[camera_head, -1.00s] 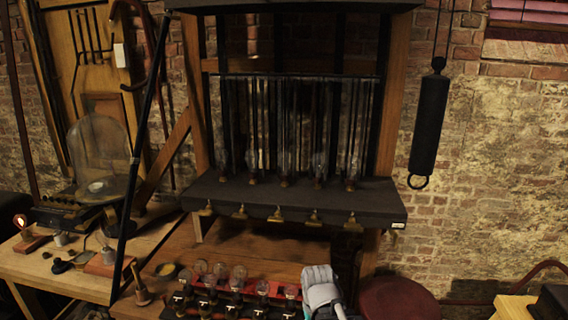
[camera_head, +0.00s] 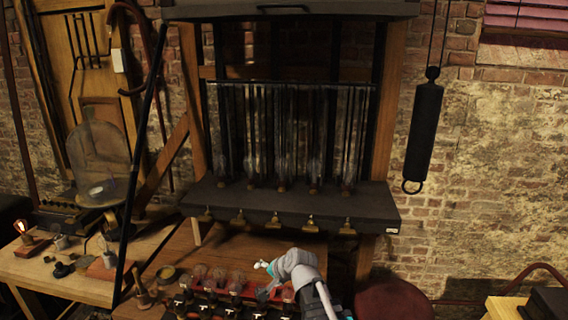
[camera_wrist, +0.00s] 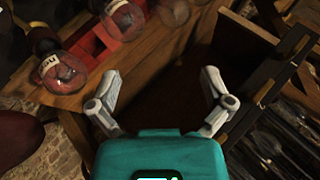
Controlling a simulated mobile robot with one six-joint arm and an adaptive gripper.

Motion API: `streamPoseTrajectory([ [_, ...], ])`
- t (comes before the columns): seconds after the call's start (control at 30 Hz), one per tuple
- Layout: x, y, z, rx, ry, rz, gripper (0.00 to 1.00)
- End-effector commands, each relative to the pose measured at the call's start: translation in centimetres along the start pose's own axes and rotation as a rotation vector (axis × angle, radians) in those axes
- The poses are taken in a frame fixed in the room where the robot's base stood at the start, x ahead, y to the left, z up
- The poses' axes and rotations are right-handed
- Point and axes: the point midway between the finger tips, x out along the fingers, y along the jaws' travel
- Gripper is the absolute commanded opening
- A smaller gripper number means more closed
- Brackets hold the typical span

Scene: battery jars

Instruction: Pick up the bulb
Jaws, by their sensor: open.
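Several clear glass bulbs stand in a red and black rack on the wooden bench in the head view; one bulb (camera_head: 218,275) is near the middle of the back row. The rack (camera_wrist: 88,47) shows red at the upper left of the wrist view, with a labelled bulb (camera_wrist: 64,73) and another bulb (camera_wrist: 125,19) beside it. My gripper (camera_head: 264,280) is above the rack's right part in the head view and hides some bulbs. In the wrist view my gripper (camera_wrist: 160,78) has its fingers wide apart with nothing between them. The bulbs lie left of the fingers there.
A dark shelf (camera_head: 290,203) with hanging tubes stands behind the rack. A small lit bulb (camera_head: 23,230) and a glass dome (camera_head: 98,158) are on the left table. A dark cylinder (camera_head: 424,130) hangs at the right. A round red seat (camera_head: 393,300) is right of my arm.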

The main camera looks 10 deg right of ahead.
Motion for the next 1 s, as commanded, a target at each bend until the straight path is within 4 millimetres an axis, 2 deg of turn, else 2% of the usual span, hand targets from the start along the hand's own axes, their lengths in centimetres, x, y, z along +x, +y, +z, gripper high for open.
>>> streamPoseTrajectory([
  [0.03, -0.3, -2.3, -1.3, 0.076, 0.033, -0.068, 1.0],
  [0.2, -1.3, -8.2, -5.3, 0.374, 0.136, -0.309, 1.0],
  [0.4, -3.6, -13.4, -10.4, 0.759, 0.222, -0.586, 1.0],
  [0.5, -5.0, -15.2, -13.0, 0.962, 0.255, -0.719, 1.0],
  [0.63, -6.8, -16.5, -16.4, 1.234, 0.291, -0.887, 1.0],
  [0.8, -8.6, -16.7, -19.7, 1.543, 0.333, -1.066, 1.0],
  [1.0, -9.6, -15.9, -21.6, 1.783, 0.358, -1.197, 1.0],
])
